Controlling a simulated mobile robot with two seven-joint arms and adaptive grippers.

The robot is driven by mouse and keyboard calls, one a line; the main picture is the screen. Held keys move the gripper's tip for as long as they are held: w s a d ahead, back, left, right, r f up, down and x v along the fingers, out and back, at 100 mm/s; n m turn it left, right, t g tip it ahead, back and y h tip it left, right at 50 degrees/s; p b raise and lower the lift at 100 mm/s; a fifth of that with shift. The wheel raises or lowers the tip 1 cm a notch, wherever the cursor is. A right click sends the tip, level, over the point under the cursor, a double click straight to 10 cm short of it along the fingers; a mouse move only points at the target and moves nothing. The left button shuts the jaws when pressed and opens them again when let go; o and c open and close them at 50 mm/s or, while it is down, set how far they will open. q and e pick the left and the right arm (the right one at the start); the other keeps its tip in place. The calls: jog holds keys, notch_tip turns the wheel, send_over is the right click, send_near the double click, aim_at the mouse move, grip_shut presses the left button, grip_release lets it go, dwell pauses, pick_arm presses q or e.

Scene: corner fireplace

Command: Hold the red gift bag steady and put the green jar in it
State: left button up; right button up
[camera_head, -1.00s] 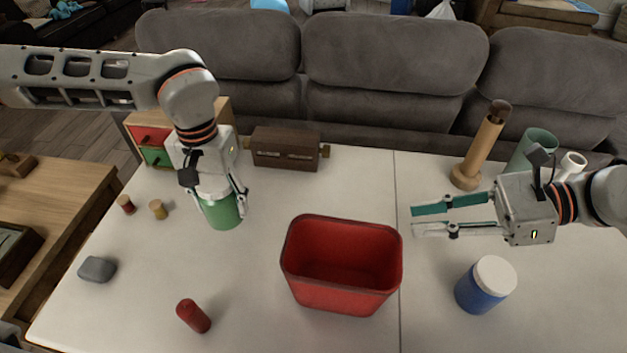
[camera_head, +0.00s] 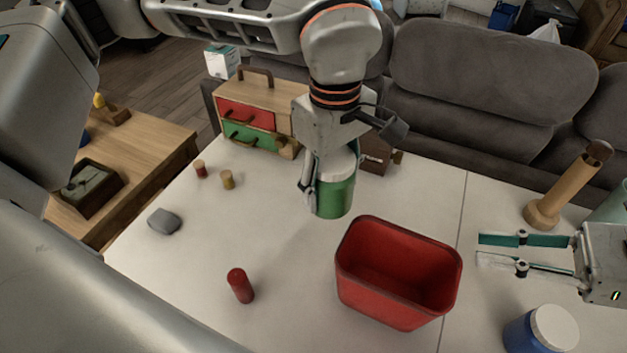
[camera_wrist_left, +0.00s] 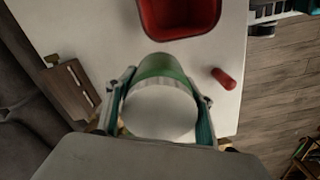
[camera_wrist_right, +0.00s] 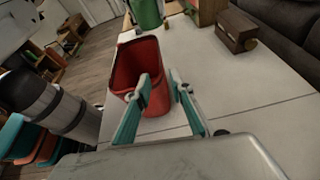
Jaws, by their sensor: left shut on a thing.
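The red gift bag (camera_head: 362,285) stands upright and open on the white table, and its inside looks empty. It also shows in the left wrist view (camera_wrist_left: 180,30) and the right wrist view (camera_wrist_right: 155,104). My left gripper (camera_head: 330,195) is shut on the green jar (camera_head: 334,198), which has a white lid, and holds it behind and left of the bag. The jar shows close in the left wrist view (camera_wrist_left: 160,68). My right gripper (camera_head: 480,248) is open and empty, to the right of the bag and apart from it; its fingers point toward the bag.
A blue jar (camera_head: 540,330) stands at the front right. A wooden cylinder (camera_head: 565,190) stands behind my right gripper. A red cylinder (camera_head: 240,285), a grey stone (camera_head: 164,221) and a small drawer box (camera_head: 250,115) are on the left. A dark wooden box (camera_head: 376,158) is behind the jar.

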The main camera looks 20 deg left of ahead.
aim_at(417, 243)
jog(key=x, duration=1.2)
pick_arm(q)
jog(key=s+d+r+n, duration=0.2)
jog(key=d+r+n, duration=0.2)
jog(key=d+n, duration=0.3)
jog(key=s+d+r+n, duration=0.3)
jog(key=d+r+n, duration=0.2)
jog(key=d, duration=0.5)
jog(key=shift+s+d+n, duration=0.25)
jog(key=shift+d+n, duration=0.1)
jog(key=shift+n, duration=0.65)
pick_arm(e)
grip_shut()
jog(key=shift+o, duration=0.3)
grip_release()
jog(key=o, duration=0.5)
